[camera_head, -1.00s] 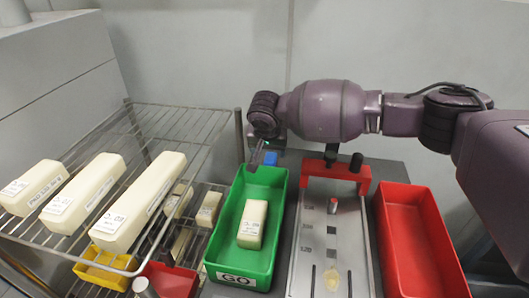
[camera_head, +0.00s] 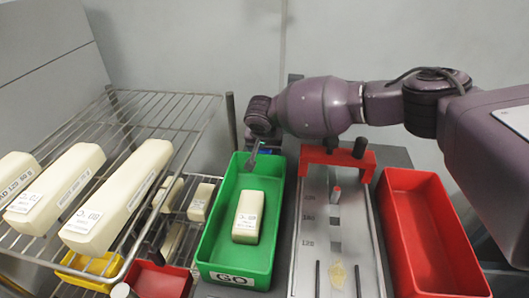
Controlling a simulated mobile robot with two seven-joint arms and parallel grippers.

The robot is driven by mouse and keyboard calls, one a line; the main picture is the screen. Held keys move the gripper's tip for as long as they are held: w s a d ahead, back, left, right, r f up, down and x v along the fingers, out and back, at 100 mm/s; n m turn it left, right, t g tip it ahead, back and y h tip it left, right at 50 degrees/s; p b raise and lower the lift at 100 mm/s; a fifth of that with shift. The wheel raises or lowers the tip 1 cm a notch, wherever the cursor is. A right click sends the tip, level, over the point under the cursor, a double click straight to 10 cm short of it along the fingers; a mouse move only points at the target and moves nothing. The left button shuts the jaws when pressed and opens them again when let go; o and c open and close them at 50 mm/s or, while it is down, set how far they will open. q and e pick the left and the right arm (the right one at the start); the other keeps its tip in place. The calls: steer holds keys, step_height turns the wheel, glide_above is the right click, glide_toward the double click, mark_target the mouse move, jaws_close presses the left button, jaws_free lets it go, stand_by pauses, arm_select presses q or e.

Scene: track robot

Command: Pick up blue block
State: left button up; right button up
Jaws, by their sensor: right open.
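A small blue patch (camera_head: 266,150), which looks like the blue block, shows at the far end of the green tray, just right of my right gripper (camera_head: 252,160). It is mostly hidden, and I cannot tell what it rests on. My right gripper is open, with its fingers pointing down over the far left corner of the green tray (camera_head: 207,240). I cannot tell whether it touches the blue patch. My left gripper is not in view.
A cream block (camera_head: 247,217) lies in the green tray. A gauge plate with a red bridge (camera_head: 335,158) stands to the right, then an empty red tray (camera_head: 425,240). A wire rack (camera_head: 165,105) with several long cream blocks is at left.

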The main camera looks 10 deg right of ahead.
steer(key=shift+w+f, duration=0.15)
steer(key=shift+f, duration=0.35)
steer(key=shift+r, duration=0.15)
steer(key=shift+d, duration=0.1)
steer(key=shift+c, duration=0.4)
steer(key=c, duration=0.9)
steer(key=shift+c, duration=0.2)
step_height(320, 180, up, 28)
steer(key=p, duration=0.5)
